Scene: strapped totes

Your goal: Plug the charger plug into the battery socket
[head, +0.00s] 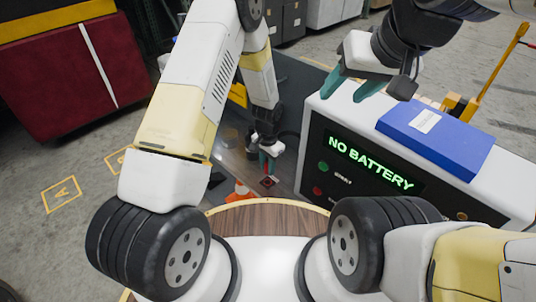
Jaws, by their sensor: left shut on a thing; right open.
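My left gripper (268,162) points down low over the grey surface in the middle of the head view.
The console's black front shows a lit "NO BATTERY" display (371,163), a green button (323,167) and a red button (318,191). A blue box (437,138) lies on top. An orange object (241,190) stands left of my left gripper. A red cabinet (75,75) stands at the far left.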

